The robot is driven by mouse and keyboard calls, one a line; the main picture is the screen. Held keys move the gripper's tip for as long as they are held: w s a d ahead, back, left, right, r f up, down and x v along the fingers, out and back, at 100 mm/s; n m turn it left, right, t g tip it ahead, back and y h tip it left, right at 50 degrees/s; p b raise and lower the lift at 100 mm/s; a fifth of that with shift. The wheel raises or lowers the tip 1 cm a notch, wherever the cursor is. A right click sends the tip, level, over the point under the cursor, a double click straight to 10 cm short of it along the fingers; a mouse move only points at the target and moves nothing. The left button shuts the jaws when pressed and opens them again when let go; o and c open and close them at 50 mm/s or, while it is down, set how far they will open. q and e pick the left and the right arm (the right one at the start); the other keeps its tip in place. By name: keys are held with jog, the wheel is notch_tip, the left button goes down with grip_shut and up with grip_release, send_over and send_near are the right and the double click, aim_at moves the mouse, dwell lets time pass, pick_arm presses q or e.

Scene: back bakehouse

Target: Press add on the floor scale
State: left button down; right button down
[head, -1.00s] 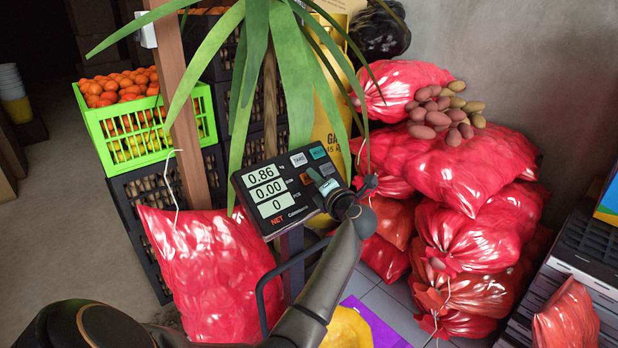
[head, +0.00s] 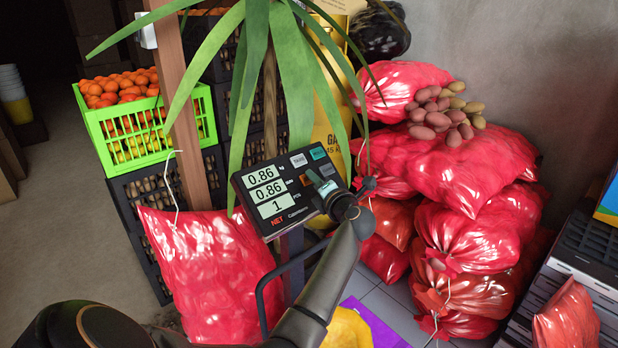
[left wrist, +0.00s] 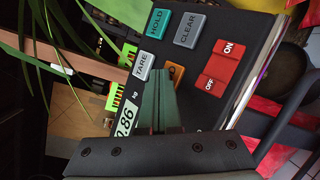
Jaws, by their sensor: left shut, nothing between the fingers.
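The floor scale's dark panel (head: 262,222) shows 0.86, 0.86 and 1 on its three display lines, with NET lit in red below. My left gripper (head: 316,176) is shut and empty, its fingertips at the key area on the panel's right side. In the left wrist view, the closed fingertips (left wrist: 160,72) lie over the keys, beside the TARE key (left wrist: 144,66) and partly over an orange key (left wrist: 176,73). HOLD (left wrist: 158,23), CLEAR (left wrist: 190,30) and the red ON/OFF keys (left wrist: 222,66) are clear of them. The add key cannot be made out; the fingers cover part of the keypad. My right gripper is not in view.
Long plant leaves (head: 255,60) hang close above the panel. A red net sack (head: 205,275) stands left of the scale's post. Stacked red sacks (head: 470,220) stand at the right. A green crate of oranges (head: 150,130) is at the back left. Bare floor (head: 60,220) shows at left.

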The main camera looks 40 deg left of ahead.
pick_arm(q)
jog(key=shift+d+r+p, duration=0.45)
jog(key=shift+r+p, duration=0.05)
jog(key=d+r+p, duration=0.1)
jog(key=r+p, duration=0.1)
jog(key=d+r+p, duration=0.1)
jog(key=d, duration=0.1)
jog(key=shift+s+d+r+p, duration=0.2)
jog(key=shift+r+p, duration=0.15)
jog(key=shift+p, duration=0.05)
dwell(0.9)
